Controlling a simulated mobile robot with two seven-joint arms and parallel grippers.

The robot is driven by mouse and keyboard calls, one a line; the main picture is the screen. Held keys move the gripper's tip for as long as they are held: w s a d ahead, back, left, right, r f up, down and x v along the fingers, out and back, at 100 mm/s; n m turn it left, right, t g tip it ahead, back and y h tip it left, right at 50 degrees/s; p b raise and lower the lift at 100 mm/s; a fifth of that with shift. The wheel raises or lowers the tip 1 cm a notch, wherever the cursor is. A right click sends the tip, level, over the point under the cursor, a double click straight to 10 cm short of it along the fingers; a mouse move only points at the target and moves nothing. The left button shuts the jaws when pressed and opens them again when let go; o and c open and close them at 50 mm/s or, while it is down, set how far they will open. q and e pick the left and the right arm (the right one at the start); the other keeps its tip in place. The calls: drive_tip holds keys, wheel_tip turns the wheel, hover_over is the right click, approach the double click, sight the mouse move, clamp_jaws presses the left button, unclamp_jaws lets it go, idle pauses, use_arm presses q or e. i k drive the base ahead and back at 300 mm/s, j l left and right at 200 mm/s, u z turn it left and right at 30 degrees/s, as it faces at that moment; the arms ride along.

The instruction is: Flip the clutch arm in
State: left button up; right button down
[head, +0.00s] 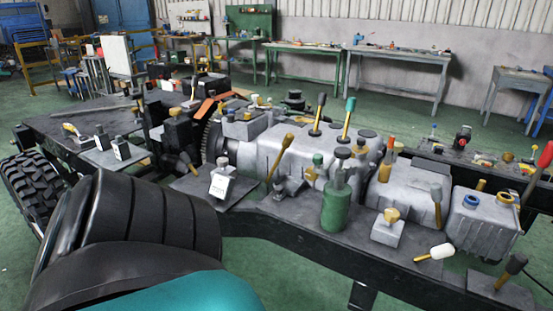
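No lever is labelled as the clutch arm, so I cannot tell which one it is. On the grey gearbox housing (300,152) stand a black-knobbed lever (318,115) and a teal-knobbed lever (347,120), both upright with a slight tilt. A brass lever (279,157) leans in front of the housing. A short brass lever with a dark knob (186,160) sits left of the dark toothed ring (212,138). A grey-knobbed lever (437,204) and a white-knobbed lever (436,253) are at the right. Neither gripper shows in the head view.
The chassis frame (330,222) crosses the view. A green bottle-shaped part (337,205) stands on the near rail. Workbenches (360,55) line the wall. Green floor is open behind the chassis.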

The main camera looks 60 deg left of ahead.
sight(289, 138)
drive_tip(key=l+u, duration=0.1)
drive_tip(key=u, duration=1.95)
